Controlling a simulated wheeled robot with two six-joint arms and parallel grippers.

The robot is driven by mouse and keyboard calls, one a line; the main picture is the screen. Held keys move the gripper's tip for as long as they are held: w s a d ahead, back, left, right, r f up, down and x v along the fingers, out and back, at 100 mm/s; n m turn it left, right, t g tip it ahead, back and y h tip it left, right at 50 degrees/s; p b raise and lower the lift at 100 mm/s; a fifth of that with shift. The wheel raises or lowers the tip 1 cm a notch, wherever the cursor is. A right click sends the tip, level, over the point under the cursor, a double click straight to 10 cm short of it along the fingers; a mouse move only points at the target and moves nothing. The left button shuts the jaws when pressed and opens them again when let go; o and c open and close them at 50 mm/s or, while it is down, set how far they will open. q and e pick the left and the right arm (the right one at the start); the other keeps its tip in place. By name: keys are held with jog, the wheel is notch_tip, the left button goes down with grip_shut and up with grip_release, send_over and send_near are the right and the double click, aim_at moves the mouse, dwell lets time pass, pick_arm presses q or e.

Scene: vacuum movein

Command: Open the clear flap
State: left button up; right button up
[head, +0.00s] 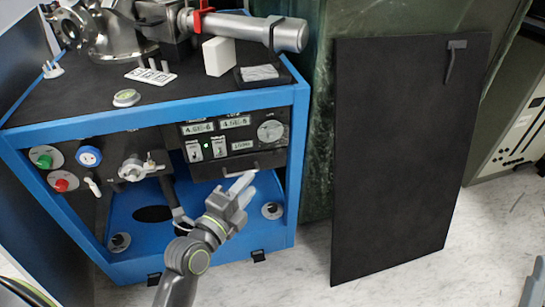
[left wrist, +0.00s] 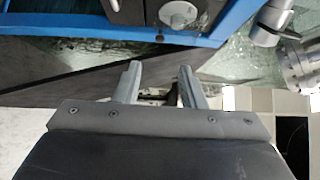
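I cannot pick out a clear flap for certain. The dark instrument panel (head: 232,135) has lit readouts, a round gauge (head: 270,131) and two small white switch plates (head: 206,149); any clear cover there is too faint to tell. A bar handle (head: 240,172) sits low on this panel. My left gripper (head: 244,184) is just below and in front of the panel, its fingertips near the handle; I cannot tell whether they touch. In the left wrist view the gripper (left wrist: 159,78) has its fingers apart, with a small dark shape between them that I cannot identify. My right gripper is not in view.
The blue-framed cart (head: 190,108) carries metal vacuum pipework (head: 245,29) on top. Coloured buttons (head: 60,185) and a valve (head: 138,168) are at its left. A large black board (head: 400,160) leans at the right. The pale floor (head: 300,270) in front is clear.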

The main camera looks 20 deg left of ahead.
aim_at(275, 154)
pick_arm(q)
jog(key=w, duration=0.3)
jog(key=w+d, duration=0.1)
jog(key=w, duration=0.3)
jog(key=w+d, duration=0.1)
jog(key=w, duration=0.3)
jog(key=shift+w+d, duration=0.1)
jog(key=shift+w, duration=0.1)
jog(key=shift+c, duration=0.5)
grip_shut()
